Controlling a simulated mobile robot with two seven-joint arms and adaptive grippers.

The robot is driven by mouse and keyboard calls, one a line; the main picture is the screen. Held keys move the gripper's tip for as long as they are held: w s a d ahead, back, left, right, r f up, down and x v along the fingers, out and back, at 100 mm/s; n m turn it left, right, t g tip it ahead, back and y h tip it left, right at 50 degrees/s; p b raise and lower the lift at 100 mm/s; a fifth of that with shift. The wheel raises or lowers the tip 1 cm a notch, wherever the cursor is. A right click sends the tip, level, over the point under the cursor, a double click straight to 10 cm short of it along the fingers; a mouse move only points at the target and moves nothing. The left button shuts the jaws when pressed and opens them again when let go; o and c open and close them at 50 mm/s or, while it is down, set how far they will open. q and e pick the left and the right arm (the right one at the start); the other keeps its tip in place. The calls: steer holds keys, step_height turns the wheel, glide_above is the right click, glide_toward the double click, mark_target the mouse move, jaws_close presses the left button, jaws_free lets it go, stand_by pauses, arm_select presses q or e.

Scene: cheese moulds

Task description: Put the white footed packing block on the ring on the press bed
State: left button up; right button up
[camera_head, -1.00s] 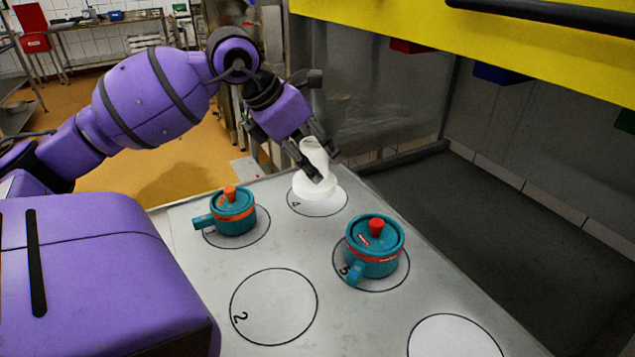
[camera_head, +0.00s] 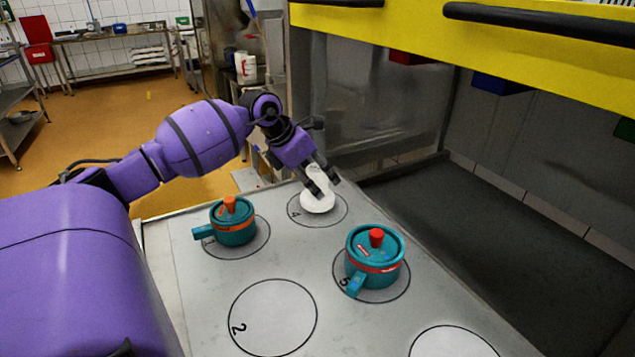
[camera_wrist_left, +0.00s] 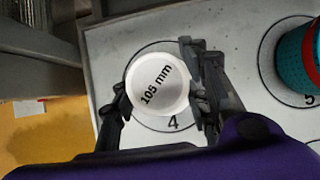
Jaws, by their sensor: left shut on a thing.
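The white packing block (camera_head: 318,201) is upright at the circle marked 4 (camera_head: 298,223) at the far end of the pale grey bed (camera_head: 215,285). It has a wide round base and a narrower upper part. My left gripper (camera_head: 323,184) is shut on its upper part. In the left wrist view the block's round top (camera_wrist_left: 157,84) carries a "mm" size label and sits between the fingers (camera_wrist_left: 160,103), inside the circle's outline. I cannot tell whether its base touches the bed. My right gripper is out of view.
A teal pot with an orange band (camera_head: 233,224) stands left of circle 4. A teal pot with a red knob (camera_head: 374,258) stands on circle 5. Circle 2 (camera_head: 273,317) and a front right circle (camera_head: 453,345) are empty. A yellow beam (camera_head: 480,50) hangs above the right side.

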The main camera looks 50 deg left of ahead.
arm_select(q)
steer(key=shift+f, duration=0.65)
steer(key=shift+f, duration=0.1)
steer(key=o, duration=1.5)
steer(key=shift+f, duration=0.1)
steer(key=shift+c, duration=0.2)
steer(key=shift+r, duration=0.3)
steer(key=p+v, duration=0.1)
steer(key=v, duration=1.1)
